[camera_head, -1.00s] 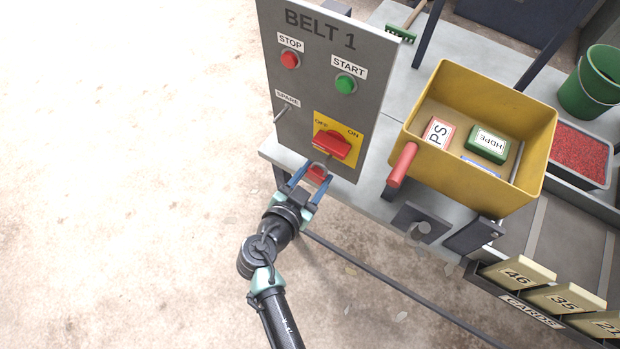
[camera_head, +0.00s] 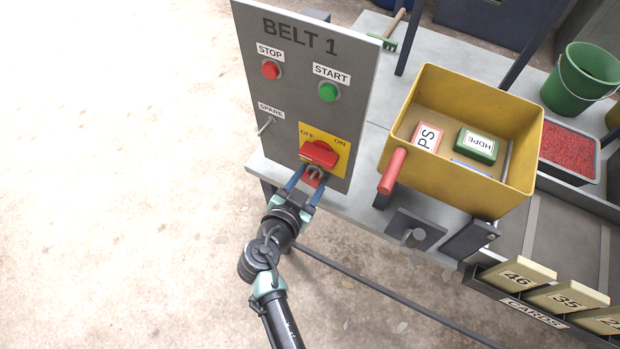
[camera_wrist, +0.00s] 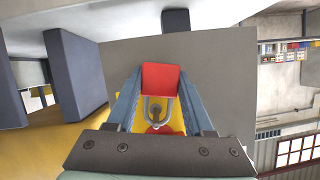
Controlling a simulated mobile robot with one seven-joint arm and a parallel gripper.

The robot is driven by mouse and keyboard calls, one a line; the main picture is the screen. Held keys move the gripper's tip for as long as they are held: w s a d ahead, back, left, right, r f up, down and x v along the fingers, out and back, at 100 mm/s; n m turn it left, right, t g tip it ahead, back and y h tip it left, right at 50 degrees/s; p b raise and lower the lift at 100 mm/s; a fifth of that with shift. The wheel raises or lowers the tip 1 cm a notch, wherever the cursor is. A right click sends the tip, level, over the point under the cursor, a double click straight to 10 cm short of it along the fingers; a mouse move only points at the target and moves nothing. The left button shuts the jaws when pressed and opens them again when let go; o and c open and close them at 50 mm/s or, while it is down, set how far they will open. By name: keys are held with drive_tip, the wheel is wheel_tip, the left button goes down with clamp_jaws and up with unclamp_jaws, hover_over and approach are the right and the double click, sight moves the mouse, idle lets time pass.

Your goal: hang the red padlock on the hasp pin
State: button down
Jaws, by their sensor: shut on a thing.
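My gripper (camera_head: 306,185) is shut on the red padlock (camera_head: 311,181), just below the red rotary switch (camera_head: 319,154) on the grey BELT 1 panel. In the wrist view the padlock's red body (camera_wrist: 161,79) sits between the blue fingers, its grey shackle pointing at the panel. A small dark round thing (camera_wrist: 156,112), perhaps the hasp pin, shows inside the shackle's outline. I cannot tell whether the shackle is around it or only in front of it. The switch sits on a yellow OFF/ON plate (camera_head: 340,162).
A thin peg (camera_head: 265,127) sticks out under the SPARE label at the panel's left. A yellow bin (camera_head: 405,165) with a red handle (camera_head: 392,170) and labelled blocks stands to the right. A green bucket (camera_head: 580,82) is farther right. Open floor lies left.

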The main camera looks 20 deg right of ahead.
idle(0.4)
drive_tip(key=shift+c, duration=1)
unclamp_jaws()
drive_tip(key=b+v, duration=0.2)
drive_tip(key=v, duration=1.1)
drive_tip(key=w+a+r+n+t+y, duration=0.1)
drive_tip(key=w+r+n+t+y, duration=0.2)
drive_tip(key=r, duration=0.7)
drive_tip(key=w+a+r+t, duration=0.25)
drive_tip(key=w+r, duration=0.35)
drive_tip(key=r, duration=0.4)
drive_tip(key=w+r+n+t+y, duration=0.2)
drive_tip(key=w+r+t, duration=0.15)
drive_tip(key=r, duration=0.65)
drive_tip(key=s+a+r+n+t+y, duration=0.1)
drive_tip(key=s+r+n+t, duration=0.1)
drive_tip(key=r, duration=0.7)
drive_tip(key=s+a+r+n+t+y, duration=0.1)
drive_tip(key=s+r+t, duration=0.3)
drive_tip(key=r, duration=0.5)
drive_tip(key=s+r+n+t+y, duration=0.3)
drive_tip(key=s+r+n, duration=0.1)
drive_tip(key=r, duration=0.6)
drive_tip(key=shift+s+a, duration=0.4)
drive_tip(key=shift+s, duration=0.45)
